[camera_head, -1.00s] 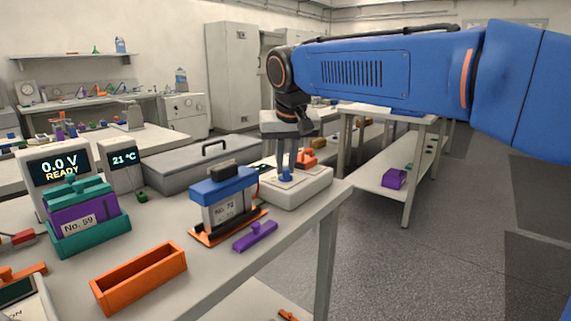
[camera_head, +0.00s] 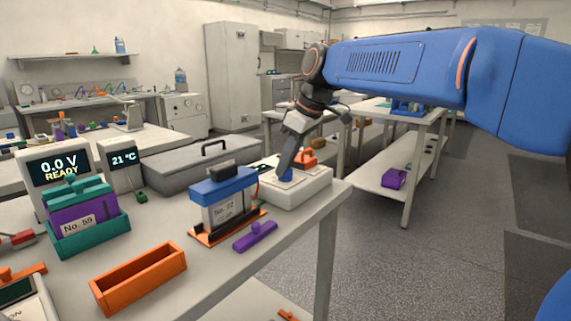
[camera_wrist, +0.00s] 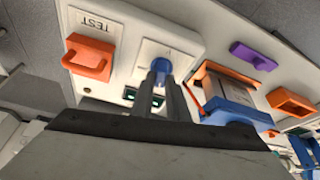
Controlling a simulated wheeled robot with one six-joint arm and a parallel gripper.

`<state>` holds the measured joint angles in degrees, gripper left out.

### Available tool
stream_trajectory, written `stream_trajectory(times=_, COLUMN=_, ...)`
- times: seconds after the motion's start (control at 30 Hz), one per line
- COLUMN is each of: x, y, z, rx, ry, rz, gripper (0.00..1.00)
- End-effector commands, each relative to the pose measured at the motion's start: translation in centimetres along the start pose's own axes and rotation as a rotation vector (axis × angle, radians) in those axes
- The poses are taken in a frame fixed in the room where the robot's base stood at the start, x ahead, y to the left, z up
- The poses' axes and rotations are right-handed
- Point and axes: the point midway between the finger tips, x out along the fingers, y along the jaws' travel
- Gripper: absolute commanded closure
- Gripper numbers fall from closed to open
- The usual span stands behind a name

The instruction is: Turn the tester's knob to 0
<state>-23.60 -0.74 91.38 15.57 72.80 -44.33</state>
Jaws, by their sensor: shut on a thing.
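The tester (camera_head: 306,187) is a white box near the right end of the table. Its blue knob (camera_head: 286,175) is on the top face, and my gripper (camera_head: 288,168) is on it from above. In the wrist view the two fingers (camera_wrist: 158,72) close around the blue knob (camera_wrist: 154,64) on a pale square plate. The marks around the knob are too small to read. The tester (camera_wrist: 125,50) also bears the word TEST beside an orange handle-shaped part (camera_wrist: 89,58).
A blue-topped battery (camera_head: 223,198) in an orange-based holder stands just left of the tester. A purple piece (camera_head: 255,236) and an orange tray (camera_head: 139,279) lie in front. A grey case (camera_head: 200,165) with a handle is behind. Displays read 0.0 V READY and 21 °C.

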Motion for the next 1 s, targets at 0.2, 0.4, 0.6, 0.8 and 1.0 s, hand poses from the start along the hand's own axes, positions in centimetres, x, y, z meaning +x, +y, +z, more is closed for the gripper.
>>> stream_trajectory(times=0.2, x=-0.02, y=0.14, z=-0.02, rx=-0.187, ry=0.0, rz=-0.078, gripper=1.0)
stream_trajectory(times=0.4, x=0.0, y=0.2, z=-0.03, rx=-0.361, ry=0.0, rz=-0.15, gripper=1.0)
stream_trajectory(times=0.6, x=0.03, y=0.19, z=-0.04, rx=-0.519, ry=-0.001, rz=-0.215, gripper=1.0)
stream_trajectory(times=0.8, x=0.03, y=0.19, z=-0.07, rx=-0.642, ry=0.0, rz=-0.266, gripper=1.0)
stream_trajectory(times=1.0, x=-0.01, y=0.16, z=-0.05, rx=-0.721, ry=-0.001, rz=-0.298, gripper=1.0)
